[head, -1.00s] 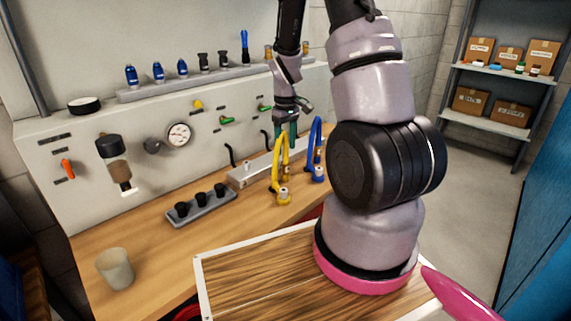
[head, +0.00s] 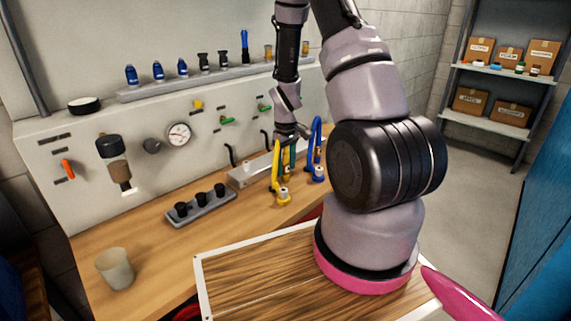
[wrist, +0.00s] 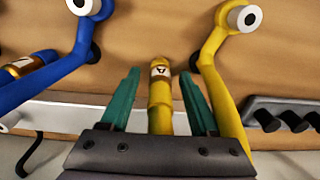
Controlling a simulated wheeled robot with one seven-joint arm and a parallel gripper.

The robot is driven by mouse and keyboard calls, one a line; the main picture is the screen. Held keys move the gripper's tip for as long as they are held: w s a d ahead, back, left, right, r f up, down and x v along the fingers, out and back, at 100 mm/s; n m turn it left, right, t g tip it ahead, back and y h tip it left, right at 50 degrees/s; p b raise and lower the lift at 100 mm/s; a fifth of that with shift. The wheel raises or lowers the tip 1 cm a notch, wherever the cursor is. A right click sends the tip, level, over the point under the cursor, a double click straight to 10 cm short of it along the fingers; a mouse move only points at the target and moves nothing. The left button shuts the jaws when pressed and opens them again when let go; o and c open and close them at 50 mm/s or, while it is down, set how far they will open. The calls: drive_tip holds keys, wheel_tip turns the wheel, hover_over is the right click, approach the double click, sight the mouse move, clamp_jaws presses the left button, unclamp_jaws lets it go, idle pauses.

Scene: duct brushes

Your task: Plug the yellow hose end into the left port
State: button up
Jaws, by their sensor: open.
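The yellow hose (head: 276,165) arches up from its yellow base with a white top (head: 283,195) on the bench. In the wrist view its free end (wrist: 160,95), with a small marked label, lies between my gripper's green fingers (wrist: 160,78). The fingers are open, with a visible gap on both sides of the hose end. In the head view my gripper (head: 290,148) is low, beside the yellow hose and partly hidden by it. A silver block (head: 250,172) stands behind the hoses; I cannot make out the left port clearly.
A blue hose (head: 317,150) stands close on the right; its brass tip (wrist: 20,67) shows in the wrist view. A grey rack with black caps (head: 201,205) is to the left. A beige cup (head: 115,268) stands at the front left. The bench between is clear.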

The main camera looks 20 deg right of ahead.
sight(286, 153)
idle(0.8)
clamp_jaws()
drive_tip(key=shift+r, duration=0.1)
idle(1.3)
drive_tip(key=shift+r, duration=2.9)
